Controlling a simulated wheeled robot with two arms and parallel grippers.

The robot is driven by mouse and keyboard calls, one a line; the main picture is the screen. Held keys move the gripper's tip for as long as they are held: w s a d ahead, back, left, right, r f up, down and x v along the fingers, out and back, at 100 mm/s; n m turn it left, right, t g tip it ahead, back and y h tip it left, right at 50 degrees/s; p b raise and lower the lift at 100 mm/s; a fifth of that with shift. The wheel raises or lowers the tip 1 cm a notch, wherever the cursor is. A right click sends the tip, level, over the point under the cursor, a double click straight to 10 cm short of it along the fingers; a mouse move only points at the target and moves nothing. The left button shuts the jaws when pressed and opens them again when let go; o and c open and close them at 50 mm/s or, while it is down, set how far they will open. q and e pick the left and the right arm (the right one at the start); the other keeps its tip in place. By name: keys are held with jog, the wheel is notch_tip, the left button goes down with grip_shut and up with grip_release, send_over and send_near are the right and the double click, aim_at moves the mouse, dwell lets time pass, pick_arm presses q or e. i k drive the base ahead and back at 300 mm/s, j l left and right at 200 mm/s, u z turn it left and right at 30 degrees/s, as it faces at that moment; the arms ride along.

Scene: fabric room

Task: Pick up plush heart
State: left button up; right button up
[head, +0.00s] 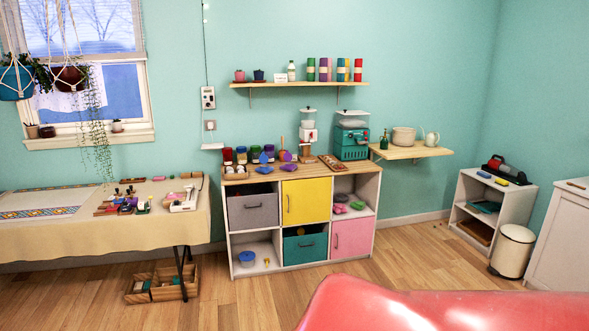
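I cannot clearly make out a plush heart in the head view. A small pink soft-looking item (340,208) and a green one (357,205) lie in the open right compartment of the cube cabinet (231,265). Purple and blue items (289,167) lie on the cabinet top. All are too small to tell their shape. A large smooth red-pink surface (430,308) fills the lower right foreground; I cannot tell what it is. Neither of my grippers is in view.
A cloth-covered table (110,232) with small items stands at left, wooden crates (163,282) beneath it. A white shelf unit (495,205) and a bin (512,252) stand at right. Wooden floor (250,308) is free before the cabinet.

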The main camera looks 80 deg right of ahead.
aim_at(290, 167)
jog(key=z, duration=2.65)
jog(key=i+z, duration=0.3)
jog(key=i, duration=1.85)
